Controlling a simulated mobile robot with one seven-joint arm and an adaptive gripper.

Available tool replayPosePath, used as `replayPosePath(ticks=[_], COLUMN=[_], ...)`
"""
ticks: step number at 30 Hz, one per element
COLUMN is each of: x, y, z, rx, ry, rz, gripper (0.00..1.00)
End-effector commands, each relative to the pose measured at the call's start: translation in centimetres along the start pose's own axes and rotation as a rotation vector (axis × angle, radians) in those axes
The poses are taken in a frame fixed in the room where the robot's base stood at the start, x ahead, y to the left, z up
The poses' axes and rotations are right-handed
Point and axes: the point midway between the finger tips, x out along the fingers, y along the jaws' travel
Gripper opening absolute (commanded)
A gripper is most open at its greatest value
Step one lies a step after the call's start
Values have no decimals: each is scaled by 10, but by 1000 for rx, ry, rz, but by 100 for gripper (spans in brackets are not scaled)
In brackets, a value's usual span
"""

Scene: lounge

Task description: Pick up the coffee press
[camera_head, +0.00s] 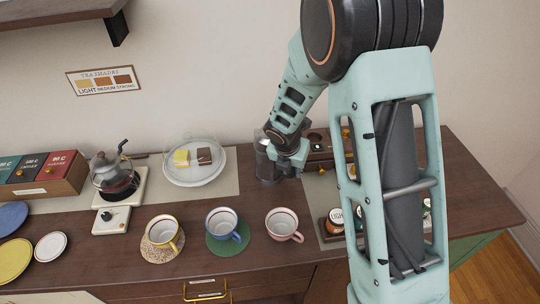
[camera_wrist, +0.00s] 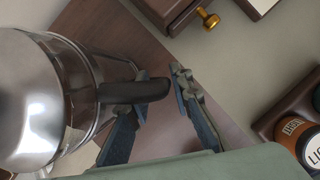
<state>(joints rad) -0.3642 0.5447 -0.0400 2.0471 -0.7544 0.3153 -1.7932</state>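The coffee press (camera_head: 267,165) stands on the counter near the wall, partly hidden by my gripper (camera_head: 284,152). In the wrist view the press (camera_wrist: 38,95) fills the left side, with a shiny metal lid and a clear body. Its dark handle (camera_wrist: 135,91) points right, toward my gripper (camera_wrist: 161,82). The two fingers are spread apart, with the handle's end in the gap between them as seen from the wrist. A space shows between the handle and the right finger. I cannot tell whether the left finger touches the handle.
A wooden drawer box (camera_head: 318,153) stands just right of the press, and a jar rack (camera_head: 332,226) is nearer the front. A covered plate (camera_head: 194,162) and a glass kettle (camera_head: 113,172) are to the left. Cups, including a pink one (camera_head: 283,224), line the front.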

Motion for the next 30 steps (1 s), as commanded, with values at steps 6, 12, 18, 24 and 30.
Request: replayPosePath(ticks=[6, 12, 18, 24, 30], x=[1, 1, 1, 0, 0], y=[0, 0, 0, 1, 1], z=[0, 0, 0, 2, 2], rx=[1, 1, 1, 2, 2], ry=[-1, 0, 0, -3, -2], rz=[0, 0, 0, 2, 2], gripper=[20, 0, 0, 0, 0])
